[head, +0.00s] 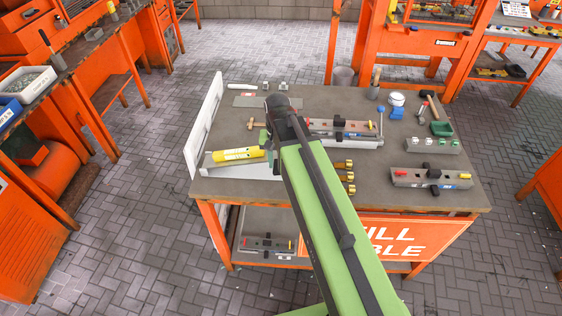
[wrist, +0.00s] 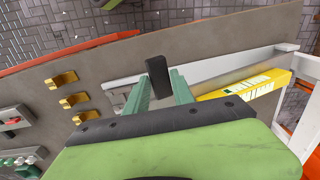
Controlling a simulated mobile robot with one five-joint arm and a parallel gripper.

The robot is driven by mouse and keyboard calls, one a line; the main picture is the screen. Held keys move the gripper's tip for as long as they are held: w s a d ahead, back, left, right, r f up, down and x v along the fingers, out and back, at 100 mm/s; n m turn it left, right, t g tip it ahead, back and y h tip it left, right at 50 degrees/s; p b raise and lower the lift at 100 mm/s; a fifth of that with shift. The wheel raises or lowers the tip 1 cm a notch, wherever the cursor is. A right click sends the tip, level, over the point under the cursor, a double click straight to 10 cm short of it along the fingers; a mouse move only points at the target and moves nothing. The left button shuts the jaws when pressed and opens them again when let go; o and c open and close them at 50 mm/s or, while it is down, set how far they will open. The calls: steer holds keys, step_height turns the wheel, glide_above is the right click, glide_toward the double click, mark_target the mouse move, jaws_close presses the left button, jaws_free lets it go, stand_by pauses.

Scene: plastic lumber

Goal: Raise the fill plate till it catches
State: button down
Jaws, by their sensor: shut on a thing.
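My gripper (wrist: 161,86) shows in the wrist view, its two green fingers shut on a dark upright block (wrist: 159,76). What the block joins below is hidden. A long pale grey bar (wrist: 218,76) runs behind the fingers. In the head view a pale grey bar (head: 222,171) lies at the table's front left, its right end covered by my arm. I cannot tell for sure which part is the fill plate, or whether the block is fixed to the bar.
Several brass pieces (wrist: 72,100) are right of my arm in the head view. A white panel (head: 206,128) stands along the table's left edge.

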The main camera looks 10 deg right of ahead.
steer(key=c, duration=1.5)
jaws_free()
steer(key=shift+w+a, duration=0.1)
steer(key=shift+a, duration=0.25)
steer(key=shift+c, duration=0.2)
steer(key=o, duration=0.4)
steer(key=shift+w+a+f, duration=0.1)
steer(key=shift+a, duration=0.1)
steer(key=shift+d, duration=0.2)
step_height(320, 180, up, 18)
steer(key=p, duration=1.7)
steer(key=shift+d+f, duration=0.15)
steer(key=shift+f, duration=0.1)
steer(key=shift+f, duration=0.1)
